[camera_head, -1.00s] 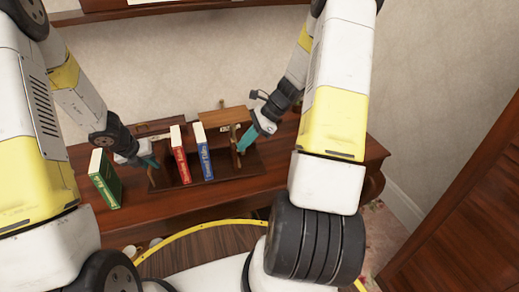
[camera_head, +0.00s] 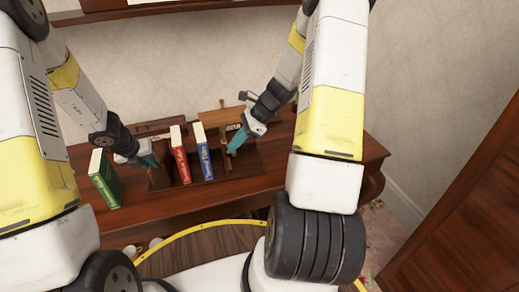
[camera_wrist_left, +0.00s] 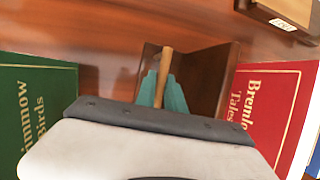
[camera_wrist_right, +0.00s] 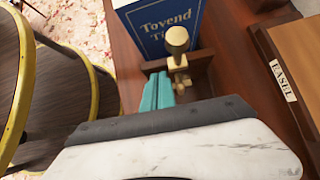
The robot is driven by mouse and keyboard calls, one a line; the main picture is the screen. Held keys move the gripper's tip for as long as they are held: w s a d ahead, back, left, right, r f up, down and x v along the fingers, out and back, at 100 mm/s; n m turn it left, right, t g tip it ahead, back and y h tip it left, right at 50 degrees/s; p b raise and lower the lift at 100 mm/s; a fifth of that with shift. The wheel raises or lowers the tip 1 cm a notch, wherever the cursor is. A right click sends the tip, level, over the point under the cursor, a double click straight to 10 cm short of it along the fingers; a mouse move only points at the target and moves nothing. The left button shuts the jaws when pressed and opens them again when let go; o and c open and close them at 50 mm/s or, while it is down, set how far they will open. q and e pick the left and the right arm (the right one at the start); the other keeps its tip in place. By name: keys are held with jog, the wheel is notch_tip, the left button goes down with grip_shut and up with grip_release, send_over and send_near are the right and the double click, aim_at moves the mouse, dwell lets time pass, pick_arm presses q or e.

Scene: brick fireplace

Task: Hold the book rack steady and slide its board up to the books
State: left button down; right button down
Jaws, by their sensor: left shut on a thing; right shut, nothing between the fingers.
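The dark wooden book rack (camera_head: 240,164) stands on a brown table, with a red book (camera_head: 181,163) and a blue book (camera_head: 205,160) upright in it. My left gripper (camera_head: 153,162) is shut on a light wooden part (camera_wrist_left: 163,68) at the rack's left end panel (camera_wrist_left: 208,75). My right gripper (camera_head: 236,143) is shut and empty, at the outer side of the rack's sliding board (camera_wrist_right: 200,66). Its fingers are beside the board's pale knobbed peg (camera_wrist_right: 177,41). The blue book also shows in the right wrist view (camera_wrist_right: 160,28), close to the board. Whether they touch is unclear.
A green book (camera_head: 105,180) stands on the table left of the rack. A wooden piece labelled "EASEL" (camera_wrist_right: 298,65) lies behind the rack. The table's front (camera_head: 200,213) is clear. A round yellow-edged surface (camera_head: 190,234) is nearer to me.

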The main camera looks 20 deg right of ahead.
aim_at(204, 139)
pick_arm(q)
jog(key=shift+d, duration=0.15)
pick_arm(e)
jog(key=shift+a, duration=0.3)
jog(key=shift+w+a, duration=0.2)
jog(key=shift+a, duration=1.75)
jog(key=shift+w+a, duration=0.15)
jog(key=shift+a, duration=1.8)
jog(key=shift+w+a, duration=0.2)
jog(key=shift+a, duration=1.9)
jog(key=shift+r, duration=0.1)
jog(key=shift+v, duration=2.5)
